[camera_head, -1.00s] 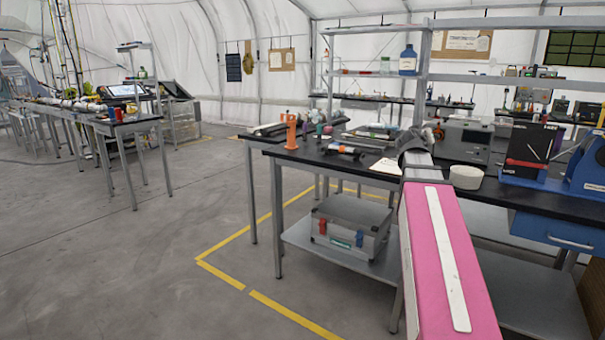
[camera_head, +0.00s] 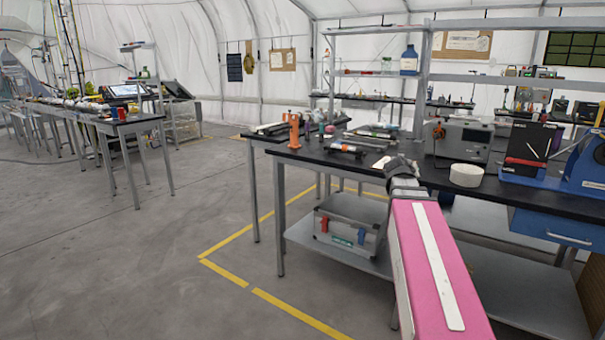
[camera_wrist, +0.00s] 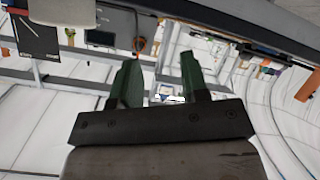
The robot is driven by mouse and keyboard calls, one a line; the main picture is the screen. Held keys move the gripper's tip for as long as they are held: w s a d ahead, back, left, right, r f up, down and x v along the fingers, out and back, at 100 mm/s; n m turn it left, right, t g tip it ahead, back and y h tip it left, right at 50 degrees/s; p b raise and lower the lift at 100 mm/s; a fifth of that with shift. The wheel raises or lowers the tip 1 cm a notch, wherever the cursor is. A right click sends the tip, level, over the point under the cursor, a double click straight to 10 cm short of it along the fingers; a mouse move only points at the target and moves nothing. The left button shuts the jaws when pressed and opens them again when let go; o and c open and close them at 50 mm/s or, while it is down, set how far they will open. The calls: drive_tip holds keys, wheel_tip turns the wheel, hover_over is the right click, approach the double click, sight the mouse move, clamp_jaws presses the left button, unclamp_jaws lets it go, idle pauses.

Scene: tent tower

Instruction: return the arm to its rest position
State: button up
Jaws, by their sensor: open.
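My arm reaches forward in the head view, its pink link with a white strip at the lower right and its grey wrist over the front edge of the black-topped workbench (camera_head: 455,185). In the wrist view my gripper (camera_wrist: 160,75) shows two green fingers standing apart with an empty gap between them. The fingers' far ends are not clear in the head view. The wrist view is tilted and shows the bench edge, shelf posts and white tent wall beyond the fingers.
An orange stand (camera_head: 294,130), a white round container (camera_head: 466,175), a dark box (camera_head: 528,148) and a blue machine (camera_head: 590,165) stand on the bench. A grey case (camera_head: 347,222) sits on the lower shelf. The floor (camera_head: 130,260) at left is clear.

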drive_tip(key=s+a+f+g+y, duration=0.2)
drive_tip(key=s+a+f+g, duration=0.15)
drive_tip(key=f, duration=0.65)
drive_tip(key=s+a+f+g+y, duration=0.1)
drive_tip(key=s+a+f+g, duration=0.3)
drive_tip(key=f, duration=0.6)
drive_tip(key=s+a+f+n+g+y, duration=0.1)
drive_tip(key=s+a+f+g+y, duration=0.1)
drive_tip(key=s+a+f, duration=0.3)
drive_tip(key=s+a+f+g+y, duration=0.1)
drive_tip(key=s+a+f+y, duration=0.1)
drive_tip(key=s+a+f, duration=0.4)
wheel_tip(320, 180, down, 5)
drive_tip(key=shift+s+a+f+n+g, duration=0.25)
drive_tip(key=shift+s+n+g, duration=0.15)
drive_tip(key=shift+s, duration=0.65)
